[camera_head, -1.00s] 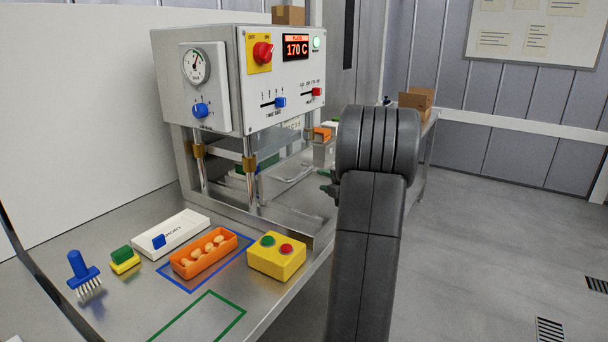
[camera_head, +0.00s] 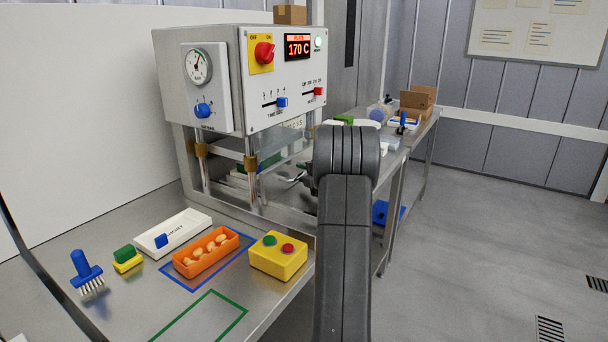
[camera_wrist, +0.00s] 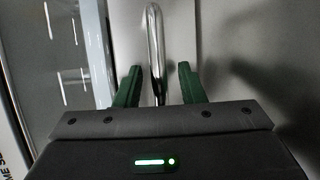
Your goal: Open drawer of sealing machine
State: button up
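The sealing machine (camera_head: 282,90) stands on the metal table, its display reading 170 C. In the wrist view a shiny metal bar handle (camera_wrist: 154,45) stands out from a plain metal face, probably the drawer front. My gripper (camera_wrist: 160,82) is open, with one green finger on each side of the handle's lower end. The fingers look apart from the handle. In the head view my dark arm hides most of my gripper and part of the machine's right side. A bit of metal handle (camera_head: 295,179) shows just left of my arm.
An orange tray with filled pasta (camera_head: 206,262), a yellow two-button box (camera_head: 278,257), a white case (camera_head: 160,238), a yellow-green sponge (camera_head: 127,261) and a blue brush (camera_head: 83,268) lie on the table. Another table with boxes (camera_head: 417,103) stands behind. The floor at right is clear.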

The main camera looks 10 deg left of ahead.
grip_shut()
jog(key=shift+d, duration=0.1)
jog(key=s+d+b, duration=0.1)
jog(key=s+d, duration=0.3)
jog(key=d, duration=0.7)
jog(key=s+d, duration=0.5)
jog(key=d, duration=0.6)
jog(key=shift+s+d+b, duration=0.15)
jog(key=shift+d+b, duration=0.1)
jog(key=shift+b, duration=0.1)
grip_release()
